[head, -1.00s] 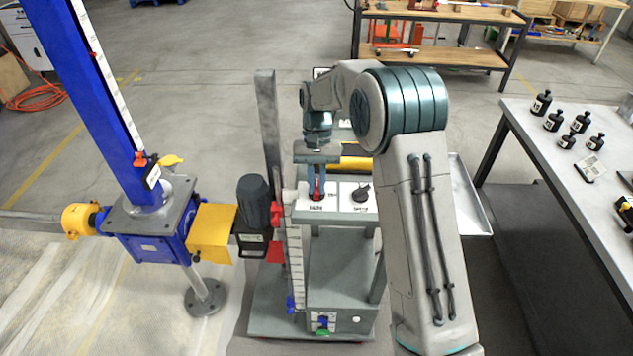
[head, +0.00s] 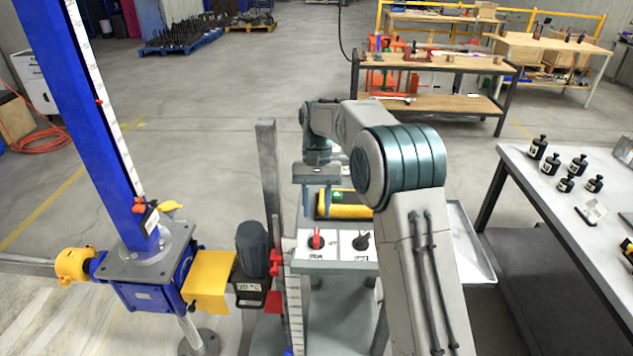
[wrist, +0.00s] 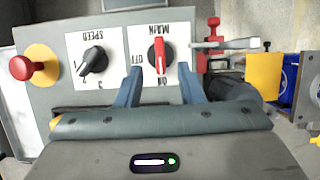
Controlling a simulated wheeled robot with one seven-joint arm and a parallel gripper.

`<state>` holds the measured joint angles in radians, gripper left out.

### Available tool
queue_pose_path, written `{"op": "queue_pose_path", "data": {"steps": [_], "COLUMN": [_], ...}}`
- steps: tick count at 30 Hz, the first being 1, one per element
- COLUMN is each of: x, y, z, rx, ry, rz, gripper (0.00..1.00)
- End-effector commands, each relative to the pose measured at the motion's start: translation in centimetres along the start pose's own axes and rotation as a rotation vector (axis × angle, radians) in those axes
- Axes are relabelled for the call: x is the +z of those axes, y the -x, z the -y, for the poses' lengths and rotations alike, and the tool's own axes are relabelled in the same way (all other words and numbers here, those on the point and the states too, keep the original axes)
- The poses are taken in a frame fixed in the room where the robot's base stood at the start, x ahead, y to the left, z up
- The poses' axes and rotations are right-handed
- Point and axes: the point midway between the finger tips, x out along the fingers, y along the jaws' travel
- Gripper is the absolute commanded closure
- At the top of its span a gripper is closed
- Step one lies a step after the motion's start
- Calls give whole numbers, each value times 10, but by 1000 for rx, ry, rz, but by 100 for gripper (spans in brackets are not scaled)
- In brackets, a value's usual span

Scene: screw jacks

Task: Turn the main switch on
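The main switch (head: 316,239) is a red rotary knob on a white plate marked MAIN, ON and OFF. In the wrist view, where the lettering is upside down, the red knob (wrist: 161,56) lies in line with the ON mark, and OFF is to its side. My gripper (head: 316,210) is open and empty, above and apart from the knob. In the wrist view its two blue-grey fingers (wrist: 160,84) stand apart, one on each side below the knob.
A black speed selector (head: 361,242) sits beside the switch. A red mushroom button (wrist: 22,68) on a yellow disc is on the same panel. A blue screw-jack column (head: 75,110) stands left; a table (head: 540,180) with black weights is right.

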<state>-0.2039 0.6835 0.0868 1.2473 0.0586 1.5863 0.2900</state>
Motion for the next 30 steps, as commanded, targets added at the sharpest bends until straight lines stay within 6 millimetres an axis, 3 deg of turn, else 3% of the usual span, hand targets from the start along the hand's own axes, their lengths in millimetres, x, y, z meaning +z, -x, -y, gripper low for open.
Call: {"op": "queue_pose_path", "data": {"steps": [6,12,18,30], "x": [-1,-1,0,1], "y": [38,62,73,75], "z": [0,0,0,0], "rx": [0,0,1,0], "ry": [0,1,1,1], "rz": [-2,-1,0,-2], "gripper": [65,65,65,65]}}
